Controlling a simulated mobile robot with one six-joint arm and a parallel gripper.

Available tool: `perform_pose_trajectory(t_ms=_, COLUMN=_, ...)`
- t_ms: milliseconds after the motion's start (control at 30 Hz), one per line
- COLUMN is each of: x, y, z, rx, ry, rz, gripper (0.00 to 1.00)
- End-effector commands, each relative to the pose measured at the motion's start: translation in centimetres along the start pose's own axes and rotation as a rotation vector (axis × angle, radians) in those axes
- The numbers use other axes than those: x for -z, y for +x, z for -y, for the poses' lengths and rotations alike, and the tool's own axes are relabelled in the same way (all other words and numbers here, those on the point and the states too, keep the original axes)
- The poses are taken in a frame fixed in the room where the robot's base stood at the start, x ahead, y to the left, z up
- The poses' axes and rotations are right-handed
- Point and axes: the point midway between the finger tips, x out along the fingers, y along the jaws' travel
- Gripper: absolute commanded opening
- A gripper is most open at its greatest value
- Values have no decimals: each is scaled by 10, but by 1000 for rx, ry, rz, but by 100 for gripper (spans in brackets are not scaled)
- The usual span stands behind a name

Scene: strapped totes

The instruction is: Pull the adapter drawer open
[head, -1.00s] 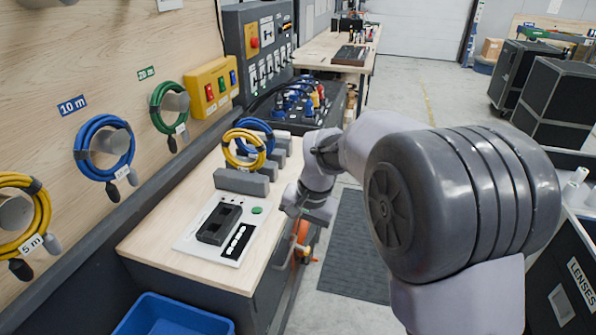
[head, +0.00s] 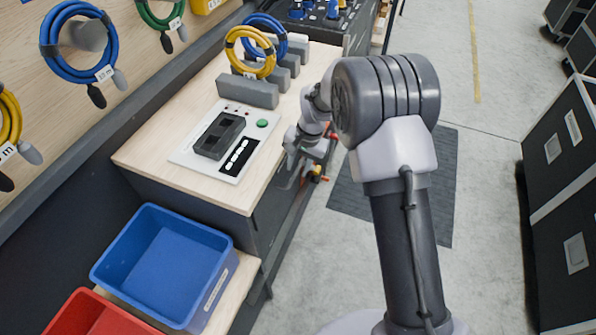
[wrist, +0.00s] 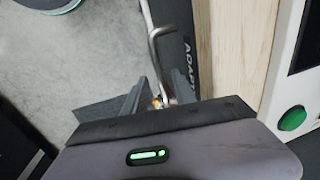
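The adapter drawer's dark front (wrist: 190,50) shows in the wrist view with part of its lettering, "ADAPT". A bent metal handle (wrist: 154,45) stands out from it. My gripper (wrist: 160,82) has its two dark fingers apart, with the lower part of the handle showing between them. I see a gap beside the handle and cannot tell whether either finger touches it. In the head view my gripper (head: 291,150) is at the bench's right side, and my arm hides much of the drawer area. The drawer looks shut, but its edges are not clear.
The wooden bench top (head: 150,145) holds a white panel (head: 185,152) and grey blocks with yellow (head: 250,52) and blue cable coils. A blue bin (head: 165,262) and a red bin (head: 85,315) sit lower at the front. Dark cases (head: 565,190) stand at right; the aisle between is open.

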Motion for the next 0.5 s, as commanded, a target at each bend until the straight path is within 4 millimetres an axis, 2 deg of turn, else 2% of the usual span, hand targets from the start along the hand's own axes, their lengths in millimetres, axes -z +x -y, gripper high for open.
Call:
perform_pose_trajectory(t_ms=100, x=0, y=7, z=0, rx=0, ry=0, rz=0, gripper=33)
perform_pose_trajectory(t_ms=333, x=0, y=7, z=0, rx=0, ry=-1, rz=0, gripper=33)
perform_pose_trajectory(t_ms=500, x=0, y=7, z=0, rx=0, ry=-1, rz=0, gripper=0)
